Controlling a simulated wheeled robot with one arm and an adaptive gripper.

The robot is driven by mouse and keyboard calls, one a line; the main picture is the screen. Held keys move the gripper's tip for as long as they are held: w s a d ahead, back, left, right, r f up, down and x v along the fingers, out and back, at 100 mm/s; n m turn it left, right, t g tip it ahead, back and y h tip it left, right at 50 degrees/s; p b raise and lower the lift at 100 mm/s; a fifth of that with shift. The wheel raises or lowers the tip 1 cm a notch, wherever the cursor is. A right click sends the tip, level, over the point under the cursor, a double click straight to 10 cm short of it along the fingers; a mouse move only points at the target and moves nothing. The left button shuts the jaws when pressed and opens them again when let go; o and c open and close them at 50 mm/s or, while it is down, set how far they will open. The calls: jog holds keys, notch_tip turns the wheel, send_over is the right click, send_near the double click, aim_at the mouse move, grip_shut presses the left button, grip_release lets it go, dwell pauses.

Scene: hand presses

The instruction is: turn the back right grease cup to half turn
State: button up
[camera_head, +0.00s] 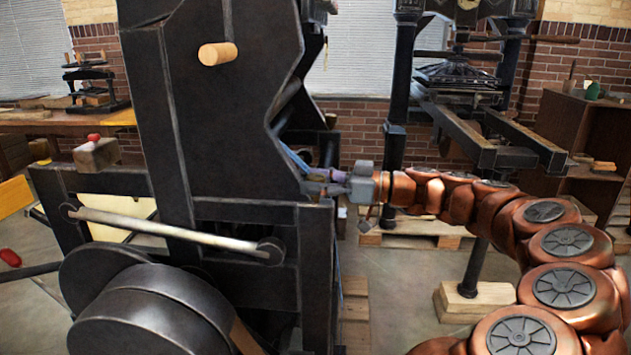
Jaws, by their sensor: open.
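My gripper (322,182) is at the right edge of the large black press (235,105), its fingers pointing left at the press frame. It is small in view and partly overlaps the frame, so the gap between the fingers is hard to see. It is open. I cannot make out the back right grease cup; it may be hidden by the press frame or my fingers. I cannot tell whether my fingers touch anything. My copper-coloured arm reaches in from the lower right.
A wooden handle (218,53) sticks out of the press frame. A pale bar (170,232) and a dark drum (150,315) are at its front. A second press (490,145) stands behind my arm. A wooden block (475,301) lies on the floor. Open floor shows below my arm.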

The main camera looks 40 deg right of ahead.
jog(key=v, duration=1.2)
